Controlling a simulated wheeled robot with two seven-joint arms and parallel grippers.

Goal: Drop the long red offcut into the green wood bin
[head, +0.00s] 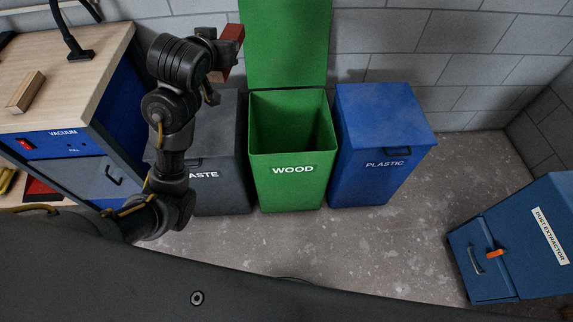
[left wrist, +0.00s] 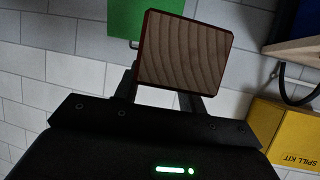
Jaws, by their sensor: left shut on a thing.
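The red offcut (head: 230,42) is held up by my left gripper (head: 222,52), above the grey waste bin and just left of the green bin's raised lid. In the left wrist view its bare wood end (left wrist: 184,50) with a red edge faces the camera, between the fingers of my left gripper (left wrist: 168,80). The green wood bin (head: 292,187) stands open on the floor, its lid (head: 287,45) upright against the wall. Its inside looks empty as far as I see. The lid also shows in the left wrist view (left wrist: 125,18). My right gripper is not in view.
A dark grey waste bin (head: 222,190) stands left of the green bin, partly behind my arm. A closed blue plastic bin (head: 385,130) stands right. A workbench (head: 75,70) with a wood block (head: 26,91) is left. A blue dust extractor (head: 515,240) is right.

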